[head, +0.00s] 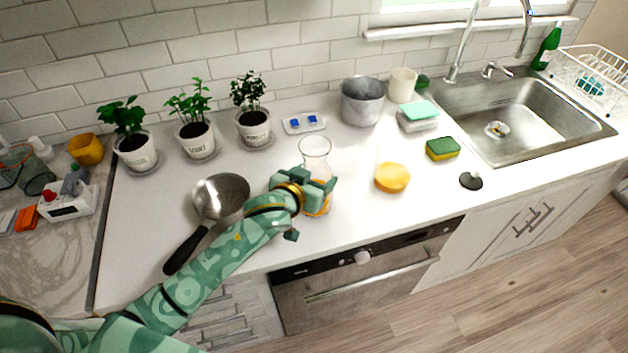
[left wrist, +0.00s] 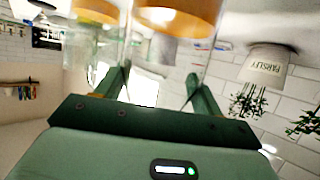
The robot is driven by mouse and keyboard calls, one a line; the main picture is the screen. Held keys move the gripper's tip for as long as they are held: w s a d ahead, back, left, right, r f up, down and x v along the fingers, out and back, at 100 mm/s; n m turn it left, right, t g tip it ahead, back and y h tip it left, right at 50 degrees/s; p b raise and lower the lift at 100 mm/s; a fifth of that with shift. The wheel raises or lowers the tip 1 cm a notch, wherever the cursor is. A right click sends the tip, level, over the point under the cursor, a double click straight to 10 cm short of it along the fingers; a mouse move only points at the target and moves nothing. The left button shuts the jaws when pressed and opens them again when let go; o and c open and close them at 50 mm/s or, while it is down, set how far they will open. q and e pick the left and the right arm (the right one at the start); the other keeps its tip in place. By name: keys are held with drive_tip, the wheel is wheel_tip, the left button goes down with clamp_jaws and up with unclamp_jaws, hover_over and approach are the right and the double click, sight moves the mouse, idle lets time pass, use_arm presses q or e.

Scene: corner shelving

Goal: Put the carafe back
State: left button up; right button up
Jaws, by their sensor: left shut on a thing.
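The carafe (head: 315,152) is clear glass with orange liquid low inside, and it stands upright near the middle of the white counter in the head view. My left gripper (head: 318,188) is shut on its lower part, and the fingers hide some of it. In the left wrist view, which is upside down, the carafe (left wrist: 180,20) sits between the two fingers of my left gripper (left wrist: 155,85). I cannot tell whether its base touches the counter. My right gripper is not in view.
A pan (head: 221,196) lies left of the carafe. A yellow sponge (head: 391,177) is to its right, with a green-yellow sponge (head: 443,149) beyond. Potted herbs (head: 253,126), a small tray (head: 304,123) and a metal bucket (head: 362,103) line the back. The sink (head: 525,115) is at right.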

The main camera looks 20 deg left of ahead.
use_arm(q)
drive_tip(key=shift+f, duration=0.15)
drive_tip(key=o, duration=1.7)
drive_tip(key=shift+f, duration=0.25)
drive_tip(key=shift+s+r, duration=0.1)
drive_tip(key=shift+r, duration=0.1)
drive_tip(key=p+v, duration=0.2)
drive_tip(key=v, duration=1)
